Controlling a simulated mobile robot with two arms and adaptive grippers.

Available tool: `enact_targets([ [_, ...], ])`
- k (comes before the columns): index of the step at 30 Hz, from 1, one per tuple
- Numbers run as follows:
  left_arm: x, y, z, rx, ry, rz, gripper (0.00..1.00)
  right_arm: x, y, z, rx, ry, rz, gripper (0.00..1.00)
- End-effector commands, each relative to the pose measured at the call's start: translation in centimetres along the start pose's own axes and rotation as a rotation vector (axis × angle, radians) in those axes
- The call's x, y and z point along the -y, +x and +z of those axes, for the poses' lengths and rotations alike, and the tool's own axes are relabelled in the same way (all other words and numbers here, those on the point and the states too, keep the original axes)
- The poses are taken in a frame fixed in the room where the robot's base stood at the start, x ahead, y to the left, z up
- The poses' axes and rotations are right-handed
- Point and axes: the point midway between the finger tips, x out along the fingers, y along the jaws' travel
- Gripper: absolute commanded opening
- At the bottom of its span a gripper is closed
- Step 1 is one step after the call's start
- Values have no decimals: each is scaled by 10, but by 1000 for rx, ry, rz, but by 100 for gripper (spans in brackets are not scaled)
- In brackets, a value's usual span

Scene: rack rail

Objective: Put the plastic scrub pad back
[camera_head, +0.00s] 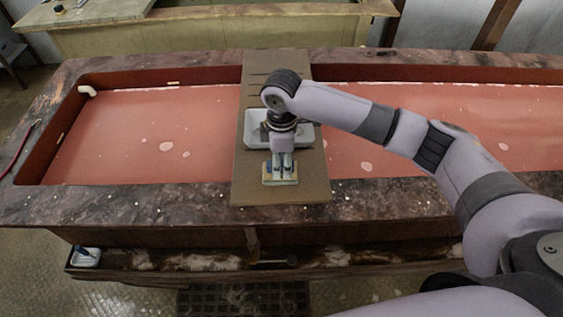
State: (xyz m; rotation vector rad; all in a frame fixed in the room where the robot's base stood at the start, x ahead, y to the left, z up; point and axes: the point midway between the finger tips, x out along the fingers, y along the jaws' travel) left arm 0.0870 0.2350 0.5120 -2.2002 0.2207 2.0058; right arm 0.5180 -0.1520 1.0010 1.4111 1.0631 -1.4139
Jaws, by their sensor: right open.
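A small pale yellowish pad (281,182), which looks like the scrub pad, lies on the brown board near its front edge. Some blue shows at its left side. My right gripper (282,170) points straight down over the pad, open, with its fingertips at or just above it; I cannot tell whether they touch. A white tray (252,132) sits on the board just behind the pad, partly hidden by my right wrist. My left gripper is not in view.
The brown board (248,88) bridges a long stone trough with a reddish basin (110,130) on both sides. A small white dish (86,262) with something dark stands on the lower front ledge at left. The board's front corners are clear.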

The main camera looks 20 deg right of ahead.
Motion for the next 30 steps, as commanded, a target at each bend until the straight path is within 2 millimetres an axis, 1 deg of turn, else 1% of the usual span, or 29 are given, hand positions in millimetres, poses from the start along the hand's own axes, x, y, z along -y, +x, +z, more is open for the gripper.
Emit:
enact_targets([
  [5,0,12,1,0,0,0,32,-1,-32,-1,-5,-1,6,41],
  [12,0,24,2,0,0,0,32,-1,-83,-1,-4,-1,5,41],
  [15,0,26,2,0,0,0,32,-1,-98,-1,-4,-1,3,41],
  [18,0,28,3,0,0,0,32,0,-108,-1,-2,0,2,41],
  [21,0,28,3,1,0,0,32,0,-113,0,-1,0,0,41],
  [30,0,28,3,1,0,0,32,0,-114,0,-1,0,0,41],
])
